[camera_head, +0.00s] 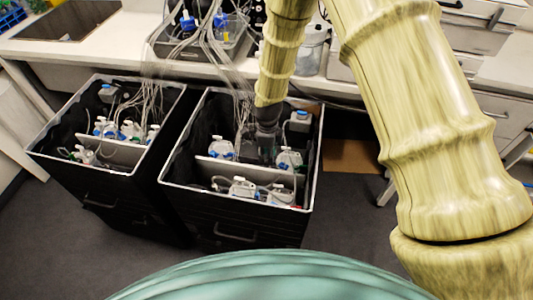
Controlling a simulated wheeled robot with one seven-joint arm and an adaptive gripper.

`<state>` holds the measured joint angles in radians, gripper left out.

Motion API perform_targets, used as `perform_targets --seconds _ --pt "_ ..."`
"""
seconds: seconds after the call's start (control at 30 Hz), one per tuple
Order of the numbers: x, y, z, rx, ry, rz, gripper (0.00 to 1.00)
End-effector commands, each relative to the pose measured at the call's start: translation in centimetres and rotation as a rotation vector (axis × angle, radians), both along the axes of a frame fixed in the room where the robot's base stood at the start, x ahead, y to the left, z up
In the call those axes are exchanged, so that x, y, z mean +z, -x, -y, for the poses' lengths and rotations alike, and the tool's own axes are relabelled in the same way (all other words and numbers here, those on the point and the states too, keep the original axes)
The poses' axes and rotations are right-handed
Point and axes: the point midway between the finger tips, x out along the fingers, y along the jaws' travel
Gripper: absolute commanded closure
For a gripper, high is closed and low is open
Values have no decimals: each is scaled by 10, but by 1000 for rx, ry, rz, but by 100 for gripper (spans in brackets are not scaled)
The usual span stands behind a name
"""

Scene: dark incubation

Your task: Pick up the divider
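A light grey flat divider (225,170) stands on edge across the inside of the right black bin (215,218). Bottles are in front of it and behind it. A similar grey panel (122,152) stands in the left black bin (90,188). My gripper (267,158) is dark and points down into the right bin. In the picture it is at or just behind the divider's upper edge, right of its middle. The fingertips are small and dark against the dark bin, so I cannot tell whether they are open, shut or touching the divider.
Bottles with blue caps (221,149) and (242,187) stand close around the divider. Thin tubes (215,65) run from the bins up to a grey tray (165,45) on the white counter (110,50). A drawer cabinet (505,110) is at the right.

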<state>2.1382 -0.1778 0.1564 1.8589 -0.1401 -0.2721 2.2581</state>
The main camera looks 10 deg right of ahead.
Motion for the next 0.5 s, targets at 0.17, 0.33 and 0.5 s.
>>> perform_targets --seconds 0.17,0.33,0.5 --pt "-12 0 -2 3 0 -1 70" --pt "-35 0 -2 5 0 -2 70" --pt "-63 1 -3 5 0 -2 70"
